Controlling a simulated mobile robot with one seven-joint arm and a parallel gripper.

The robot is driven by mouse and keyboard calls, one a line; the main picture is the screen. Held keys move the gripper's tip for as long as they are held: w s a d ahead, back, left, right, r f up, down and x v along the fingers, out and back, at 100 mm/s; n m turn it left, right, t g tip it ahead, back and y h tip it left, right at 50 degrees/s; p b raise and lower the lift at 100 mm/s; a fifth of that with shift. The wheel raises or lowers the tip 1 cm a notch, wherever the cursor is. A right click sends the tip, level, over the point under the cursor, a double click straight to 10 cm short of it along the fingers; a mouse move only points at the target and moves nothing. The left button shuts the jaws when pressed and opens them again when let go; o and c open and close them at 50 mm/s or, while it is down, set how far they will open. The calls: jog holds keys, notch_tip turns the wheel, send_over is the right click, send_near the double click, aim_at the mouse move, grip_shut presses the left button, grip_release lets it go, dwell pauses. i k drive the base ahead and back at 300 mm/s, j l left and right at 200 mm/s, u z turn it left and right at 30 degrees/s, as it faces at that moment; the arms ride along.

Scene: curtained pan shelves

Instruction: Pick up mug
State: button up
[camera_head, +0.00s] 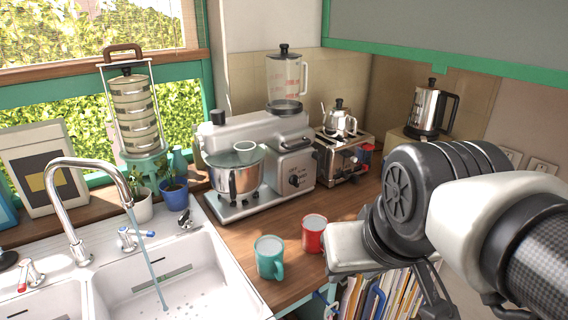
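A teal mug (269,258) stands upright on the wooden counter, just right of the sink, with its handle toward the front. A red mug (313,233) stands upright behind it and to its right, close to my arm. Both mugs have pale insides. My arm comes in from the right. My gripper (437,302) hangs low at its end, near the counter's front edge and right of both mugs. Only part of it shows, dark against the books, and its fingertips are not clear. It touches neither mug.
A double sink (184,284) with running water lies to the left. A large stand mixer (236,172), a toaster (343,155) and kettles stand behind the mugs. Books (375,297) fill a shelf below the counter. Bare wood (262,225) shows between mixer and mugs.

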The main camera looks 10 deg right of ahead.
aim_at(312, 225)
jog(key=i+l+u, duration=0.15)
jog(key=l+u, duration=0.15)
jog(key=i+l+u, duration=0.15)
jog(key=l+u, duration=0.2)
jog(key=i+l+u, duration=0.1)
jog(key=l+u, duration=0.2)
